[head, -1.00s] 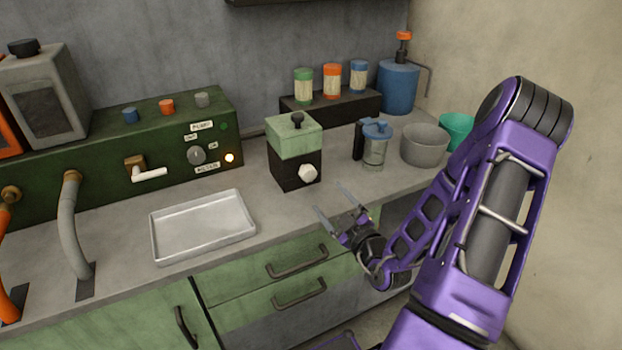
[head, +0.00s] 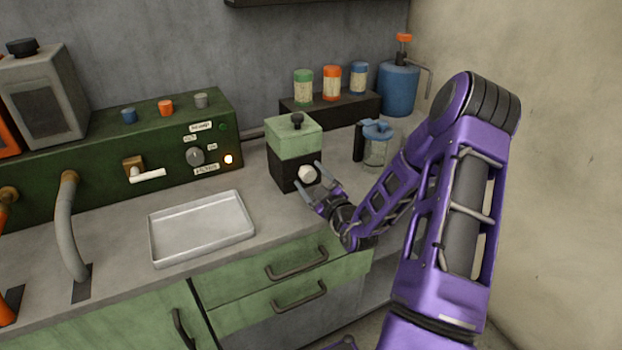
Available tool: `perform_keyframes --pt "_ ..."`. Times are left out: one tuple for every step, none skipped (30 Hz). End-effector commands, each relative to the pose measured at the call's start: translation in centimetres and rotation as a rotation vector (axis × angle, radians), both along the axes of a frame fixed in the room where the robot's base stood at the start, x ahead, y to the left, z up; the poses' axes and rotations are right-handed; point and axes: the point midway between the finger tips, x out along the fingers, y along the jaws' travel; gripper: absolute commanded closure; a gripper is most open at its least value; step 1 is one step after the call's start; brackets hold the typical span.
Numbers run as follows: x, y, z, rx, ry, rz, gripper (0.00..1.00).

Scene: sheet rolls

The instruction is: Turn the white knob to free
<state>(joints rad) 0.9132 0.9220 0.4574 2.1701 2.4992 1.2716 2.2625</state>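The white knob (head: 308,174) is on the front of a small box (head: 292,148) with a pale green top and a dark base, standing on the counter. My gripper (head: 308,182) is at the box front with its fingers apart, one toward each side of the knob. I cannot tell whether the fingers touch the knob. Any marking for the free position is too small to see.
A metal tray (head: 152,238) lies to the left on the counter. A clear jug with a blue lid (head: 377,145) stands right of the box, partly behind my arm. A green control panel (head: 75,172) with a white lever (head: 150,175) is along the wall.

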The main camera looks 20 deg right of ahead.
Motion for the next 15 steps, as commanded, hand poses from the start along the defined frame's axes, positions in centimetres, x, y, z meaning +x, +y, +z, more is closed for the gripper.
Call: perform_keyframes --pt "-0.02 0.0 -0.01 0.0 0.0 0.0 0.32" --pt "-0.02 0.0 -0.01 0.0 0.0 0.0 0.37" --pt "-0.02 0.0 -0.01 0.0 0.0 0.0 0.44" --pt "-0.02 0.0 -0.01 0.0 0.0 0.0 0.5" --pt "-0.03 0.0 -0.01 0.0 0.0 0.0 0.55" --pt "-0.03 0.0 -0.01 0.0 0.0 0.0 0.62" --pt "-0.03 0.0 -0.01 0.0 0.0 0.0 0.68" --pt "-0.03 0.0 -0.01 0.0 0.0 0.0 0.73" --pt "-0.04 0.0 -0.01 0.0 0.0 0.0 0.8" --pt "-0.04 -0.01 -0.02 0.0 0.0 0.0 0.86" --pt "-0.04 0.01 -0.02 0.0 0.0 0.0 0.91" --pt "-0.04 -0.01 -0.02 0.0 0.0 0.0 0.98" --pt "-0.04 0.0 -0.03 0.0 0.0 0.0 1.0" --pt "-0.04 -0.01 -0.02 -0.001 0.001 0.001 1.0" --pt "-0.04 0.0 -0.01 -0.002 0.001 0.001 1.0"
